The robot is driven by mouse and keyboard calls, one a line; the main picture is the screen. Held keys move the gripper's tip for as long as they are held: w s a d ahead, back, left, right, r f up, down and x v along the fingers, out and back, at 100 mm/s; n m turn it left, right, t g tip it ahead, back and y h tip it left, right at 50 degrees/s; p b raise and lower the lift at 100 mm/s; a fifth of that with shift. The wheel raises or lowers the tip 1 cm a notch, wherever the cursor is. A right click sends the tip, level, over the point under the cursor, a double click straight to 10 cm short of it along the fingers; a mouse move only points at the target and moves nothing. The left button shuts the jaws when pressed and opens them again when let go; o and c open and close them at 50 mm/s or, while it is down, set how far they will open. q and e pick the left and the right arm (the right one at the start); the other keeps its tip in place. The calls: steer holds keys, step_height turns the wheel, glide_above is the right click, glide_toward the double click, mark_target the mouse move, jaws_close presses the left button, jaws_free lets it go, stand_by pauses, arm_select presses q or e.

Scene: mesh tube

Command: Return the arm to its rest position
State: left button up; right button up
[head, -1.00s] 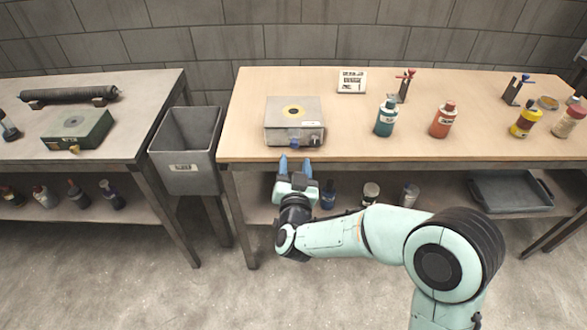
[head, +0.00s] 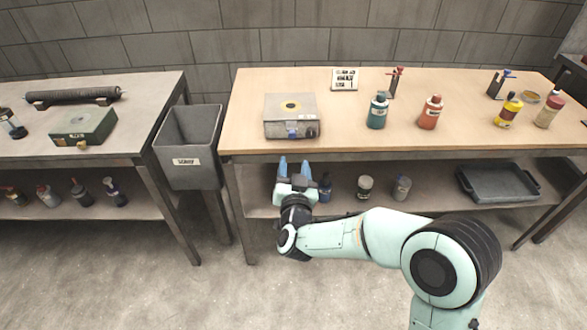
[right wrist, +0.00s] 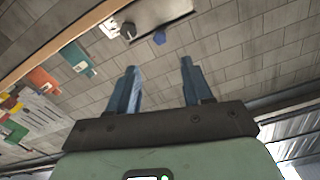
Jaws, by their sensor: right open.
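My right arm comes in from the lower right in the head view. Its gripper (head: 293,168) has blue fingers pointing toward the wooden table and stands just in front of the table's front edge, below the grey metal box (head: 291,107). The fingers are apart with nothing between them. In the right wrist view, the two blue fingers (right wrist: 158,88) are spread, with only the block wall behind them. My left gripper is not in view.
The wooden table (head: 340,142) holds a teal bottle (head: 377,112), a red bottle (head: 430,113), a yellow bottle (head: 508,110) and a small sign (head: 345,79). A grey bin (head: 190,140) hangs between the tables. A tray (head: 498,183) lies on the lower shelf. Floor in front is clear.

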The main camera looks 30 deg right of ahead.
stand_by(0.3)
